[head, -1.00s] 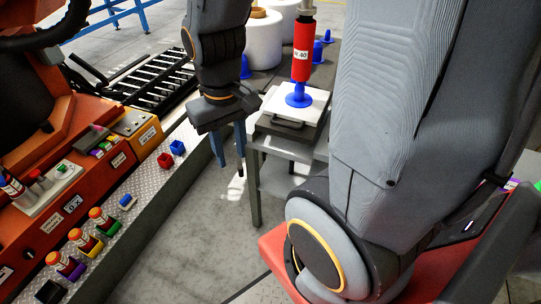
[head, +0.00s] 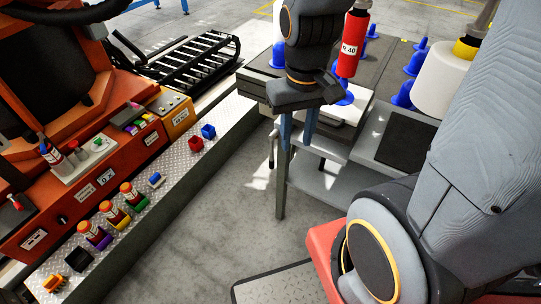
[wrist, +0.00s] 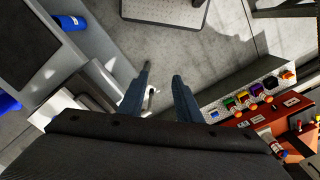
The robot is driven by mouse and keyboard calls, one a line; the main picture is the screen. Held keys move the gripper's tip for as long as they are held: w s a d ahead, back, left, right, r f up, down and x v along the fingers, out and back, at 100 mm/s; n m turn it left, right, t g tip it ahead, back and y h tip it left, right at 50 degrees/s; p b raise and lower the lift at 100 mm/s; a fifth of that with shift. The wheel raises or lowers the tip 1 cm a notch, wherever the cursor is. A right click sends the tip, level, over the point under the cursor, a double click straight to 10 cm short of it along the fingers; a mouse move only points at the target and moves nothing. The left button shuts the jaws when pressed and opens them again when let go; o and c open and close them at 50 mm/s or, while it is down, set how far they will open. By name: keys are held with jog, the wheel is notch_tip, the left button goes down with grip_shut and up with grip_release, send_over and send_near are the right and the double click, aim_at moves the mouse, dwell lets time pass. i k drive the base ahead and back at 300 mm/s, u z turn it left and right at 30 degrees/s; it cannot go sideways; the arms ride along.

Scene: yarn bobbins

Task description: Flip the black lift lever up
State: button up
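A thin lever (head: 272,147) hangs at the left side of the grey lift table (head: 335,185) in the head view, with a rod and a darker lower end. It looks like the lift lever and points down. In the wrist view a thin pale rod (wrist: 149,101) shows between my fingers, probably the same lever. My gripper (head: 298,140) is in front of the table, just right of the lever in the head view. Its two blue-grey fingers (wrist: 161,74) are apart with no object gripped. Whether a finger touches the lever, I cannot tell.
On the left runs a metal ledge (head: 180,165) with coloured blocks and an orange machine (head: 110,160). Grey floor (head: 215,210) lies clear between ledge and table.

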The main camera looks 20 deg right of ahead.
aim_at(274, 134)
jog(key=u, duration=0.95)
jog(key=k, duration=0.65)
jog(key=z, duration=0.75)
